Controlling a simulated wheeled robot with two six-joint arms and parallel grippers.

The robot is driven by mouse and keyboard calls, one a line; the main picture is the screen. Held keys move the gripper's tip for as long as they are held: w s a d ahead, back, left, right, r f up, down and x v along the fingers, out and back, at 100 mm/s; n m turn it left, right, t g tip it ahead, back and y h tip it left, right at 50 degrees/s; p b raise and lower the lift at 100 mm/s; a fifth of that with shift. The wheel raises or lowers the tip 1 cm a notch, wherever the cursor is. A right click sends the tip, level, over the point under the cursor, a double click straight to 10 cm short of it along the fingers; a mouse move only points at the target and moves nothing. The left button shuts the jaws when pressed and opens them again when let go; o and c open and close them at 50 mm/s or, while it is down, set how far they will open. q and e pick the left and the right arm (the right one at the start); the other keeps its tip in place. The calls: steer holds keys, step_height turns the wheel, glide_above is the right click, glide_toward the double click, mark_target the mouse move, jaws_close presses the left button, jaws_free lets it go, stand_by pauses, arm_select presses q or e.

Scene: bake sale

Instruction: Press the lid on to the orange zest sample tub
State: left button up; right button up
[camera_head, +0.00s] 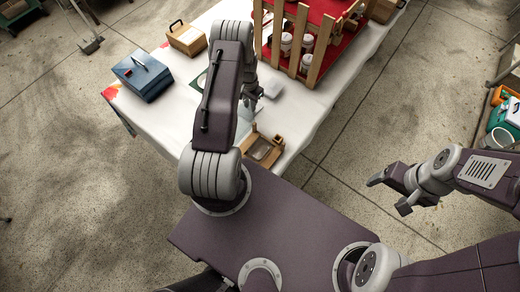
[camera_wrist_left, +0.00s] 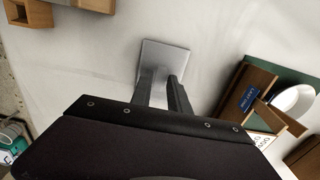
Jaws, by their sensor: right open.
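My left gripper (camera_head: 254,98) reaches down over the white-covered table. In the left wrist view its fingertips (camera_wrist_left: 163,76) stand apart over a flat grey square plate (camera_wrist_left: 178,56), with nothing clearly held. I cannot tell whether they touch the plate. A white round tub or bowl (camera_wrist_left: 292,101) stands to the right, by a green mat; its contents and label cannot be read. I cannot pick out the orange zest tub or its lid for certain. My right gripper (camera_head: 388,193) is open and empty, over the floor right of the table.
A red shelf stand with wooden posts (camera_head: 300,45) holds several jars at the table's right. A blue box (camera_head: 143,75) and a wooden box (camera_head: 187,38) stand at the left. A wooden tray (camera_head: 263,150) sits at the near edge. Bare cloth (camera_head: 308,105) lies right of my left gripper.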

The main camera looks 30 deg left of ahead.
arm_select(q)
jaws_close()
steer(key=shift+r+p, duration=1.85)
steer(key=shift+r, duration=0.7)
